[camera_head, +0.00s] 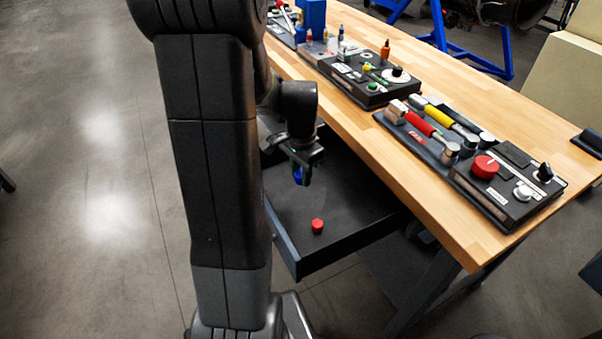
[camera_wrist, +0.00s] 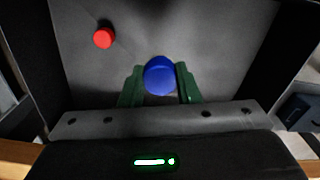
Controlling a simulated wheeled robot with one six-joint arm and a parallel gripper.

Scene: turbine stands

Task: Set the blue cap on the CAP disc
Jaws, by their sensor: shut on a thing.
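The blue cap (camera_wrist: 160,76) sits between the two green fingers of my gripper (camera_wrist: 160,88), which is shut on it. In the head view the blue cap (camera_head: 298,175) shows at the tip of my gripper (camera_head: 301,172), over the open drawer (camera_head: 340,255). I cannot tell whether the cap touches the drawer floor. A disc marked CAP cannot be made out; the labels on the bench panels are too small to read.
A red cap (camera_head: 317,226) lies in the drawer, also in the wrist view (camera_wrist: 104,38). The wooden bench top (camera_head: 480,245) above carries a black panel (camera_head: 372,84) with small parts and a tool tray (camera_head: 440,143). The bench edge is close to my arm.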

